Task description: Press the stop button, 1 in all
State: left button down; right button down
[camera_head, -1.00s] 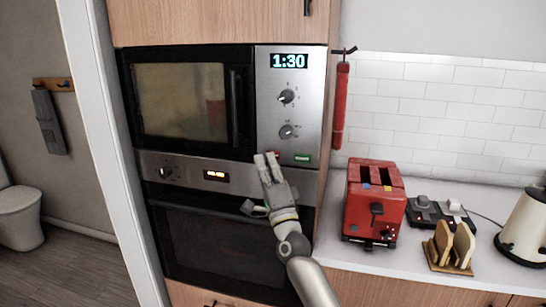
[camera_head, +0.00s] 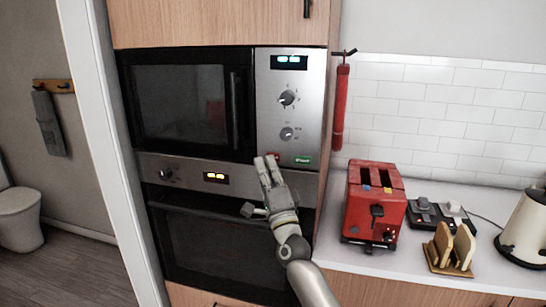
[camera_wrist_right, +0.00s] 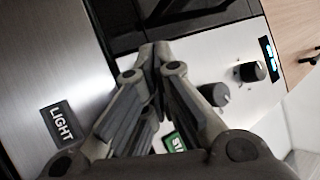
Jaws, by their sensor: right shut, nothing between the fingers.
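The microwave (camera_head: 260,104) is built into a cabinet and has a steel control panel at its right. A bit of the red stop button (camera_head: 276,156) shows beside my right gripper (camera_head: 266,157), at the panel's lower left. The gripper is shut and empty, its tips at or very near the button; I cannot tell whether they touch. In the right wrist view the shut fingers (camera_wrist_right: 155,50) hide the stop button. The green start button (camera_head: 302,160) is just right of it, partly hidden in the wrist view (camera_wrist_right: 174,143). My left gripper is not in view.
The panel has two knobs (camera_head: 287,98) and a display (camera_head: 289,62) with short cyan marks. An oven (camera_head: 215,177) sits below. A red toaster (camera_head: 374,205), a toast rack (camera_head: 450,248) and a kettle (camera_head: 525,228) stand on the counter at right.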

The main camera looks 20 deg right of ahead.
jog(key=shift+s+a, duration=0.2)
jog(key=shift+s, duration=0.15)
jog(key=s+a+p, duration=0.1)
jog(key=s, duration=0.1)
jog(key=s+a+p, duration=0.1)
jog(key=s+p, duration=0.1)
jog(key=shift+a, duration=0.4)
dwell(0.6)
